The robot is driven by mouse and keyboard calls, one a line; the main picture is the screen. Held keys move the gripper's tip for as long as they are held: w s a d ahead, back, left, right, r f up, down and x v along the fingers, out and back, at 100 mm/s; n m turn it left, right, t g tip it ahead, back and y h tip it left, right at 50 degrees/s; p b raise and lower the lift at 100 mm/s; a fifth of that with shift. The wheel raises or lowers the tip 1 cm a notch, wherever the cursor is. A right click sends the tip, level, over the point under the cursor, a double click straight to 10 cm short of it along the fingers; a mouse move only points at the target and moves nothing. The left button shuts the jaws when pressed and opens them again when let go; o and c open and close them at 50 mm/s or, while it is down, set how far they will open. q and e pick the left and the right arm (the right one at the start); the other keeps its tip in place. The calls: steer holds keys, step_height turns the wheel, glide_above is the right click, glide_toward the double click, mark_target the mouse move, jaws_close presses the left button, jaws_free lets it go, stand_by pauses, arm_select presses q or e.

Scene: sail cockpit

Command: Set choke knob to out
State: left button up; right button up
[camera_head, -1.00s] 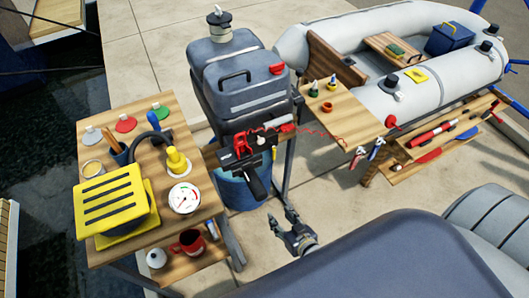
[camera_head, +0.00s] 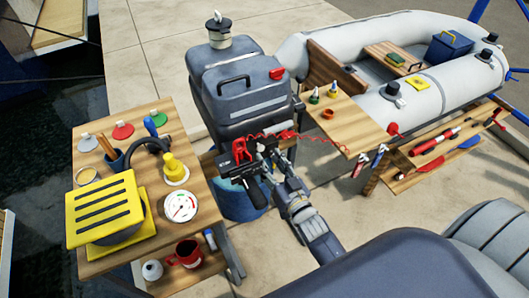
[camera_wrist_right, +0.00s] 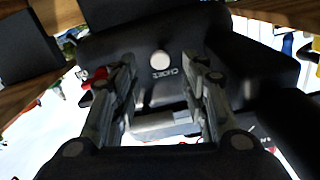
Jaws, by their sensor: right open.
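The choke knob (camera_wrist_right: 160,59) is a small round pale knob on the dark face of the outboard motor (camera_head: 240,90). The upside-down word CHOKE is printed beside it in the right wrist view. My right gripper (camera_head: 270,160) is open at the front of the motor. In the right wrist view my right gripper (camera_wrist_right: 160,66) has one finger on each side of the knob, with gaps showing. I cannot tell whether the fingertips reach its depth. In the head view I cannot make out the knob near the gripper. My left gripper is not in view.
A black tiller handle (camera_head: 258,193) and a red clip (camera_head: 239,150) with a red cord are close to the gripper. A blue bucket (camera_head: 232,205) stands below. A wooden table (camera_head: 205,185) is on the left, and a wooden shelf (camera_head: 350,120) is on the right.

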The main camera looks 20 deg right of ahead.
mark_target(262, 149)
steer(key=shift+w+a, duration=0.1)
steer(key=shift+w, duration=1.75)
steer(key=shift+c, duration=0.2)
jaws_close()
